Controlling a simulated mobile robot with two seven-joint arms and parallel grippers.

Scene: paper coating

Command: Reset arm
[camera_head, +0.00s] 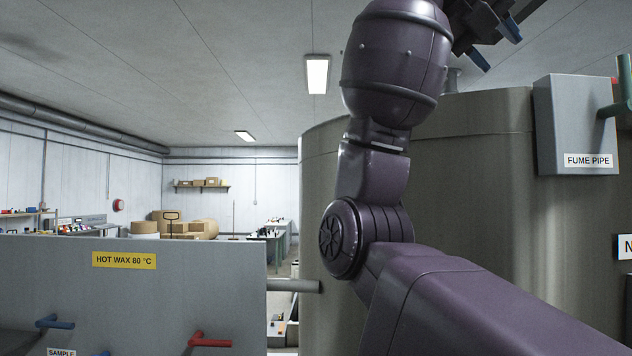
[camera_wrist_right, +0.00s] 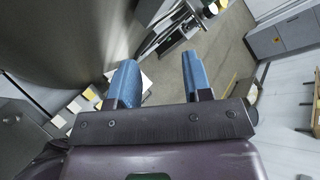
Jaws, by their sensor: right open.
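My right arm rises from the bottom right of the head view, bent upward. Two blue fingertips show there, spread apart. In the right wrist view, the right gripper (camera_wrist_right: 160,72) has its two blue fingers wide apart with nothing between them. My left gripper is not in view.
The large tank (camera_head: 480,180) stands close behind my right arm. A grey box marked FUME PIPE (camera_head: 575,120) is on its right. A grey panel marked HOT WAX 80 °C (camera_head: 190,285) fills the lower left. The room behind is open, with boxes (camera_head: 185,225).

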